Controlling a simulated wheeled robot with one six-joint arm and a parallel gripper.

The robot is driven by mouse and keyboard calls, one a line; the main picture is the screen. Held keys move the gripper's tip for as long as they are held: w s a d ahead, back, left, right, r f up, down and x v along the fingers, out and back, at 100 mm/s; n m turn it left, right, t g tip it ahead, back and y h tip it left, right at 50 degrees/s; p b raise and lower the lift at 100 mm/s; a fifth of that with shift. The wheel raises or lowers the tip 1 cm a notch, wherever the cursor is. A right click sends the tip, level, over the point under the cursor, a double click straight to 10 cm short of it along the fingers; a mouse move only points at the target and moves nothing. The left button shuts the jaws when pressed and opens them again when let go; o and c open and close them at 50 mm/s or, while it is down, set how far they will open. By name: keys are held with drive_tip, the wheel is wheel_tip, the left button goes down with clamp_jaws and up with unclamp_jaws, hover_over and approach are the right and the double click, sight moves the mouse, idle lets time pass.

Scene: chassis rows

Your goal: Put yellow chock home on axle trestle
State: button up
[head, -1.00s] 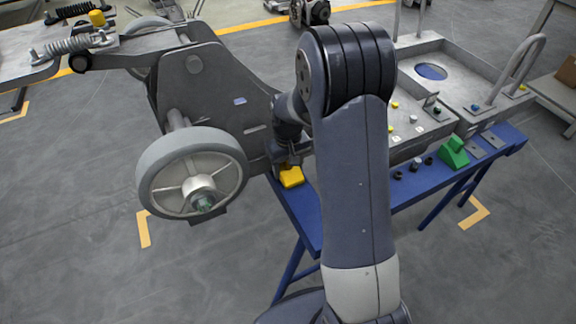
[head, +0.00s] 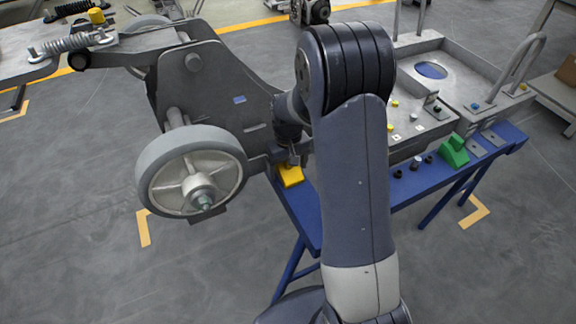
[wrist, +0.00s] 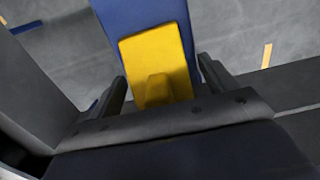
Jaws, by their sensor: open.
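The yellow chock (head: 291,176) rests on the left end of the blue axle trestle (head: 309,214), beside the grey wheel. In the wrist view the yellow chock (wrist: 158,58) lies on the blue trestle surface (wrist: 140,12), with its raised part toward me. My gripper (head: 293,157) is just above and behind the chock in the head view. In the wrist view my gripper (wrist: 163,82) is open, with one finger on each side of the chock's near end. A gap shows at the fingers. The chock's near edge is hidden by the gripper body.
A grey wheel (head: 190,172) on a dark chassis arm stands close to the left of the chock. A green chock (head: 453,153) sits farther right on the trestle, near small black knobs (head: 415,163). Grey metal trays (head: 462,85) stand behind. The floor in front is clear.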

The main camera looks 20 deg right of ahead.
wheel_tip(320, 180, up, 11)
drive_tip(key=shift+f+p, duration=0.1)
drive_tip(key=shift+p, duration=1)
drive_tip(key=shift+f, duration=0.1)
wheel_tip(320, 180, down, 11)
drive_tip(key=shift+r+b, duration=0.2)
drive_tip(key=shift+b, duration=0.95)
drive_tip(key=shift+r, duration=0.25)
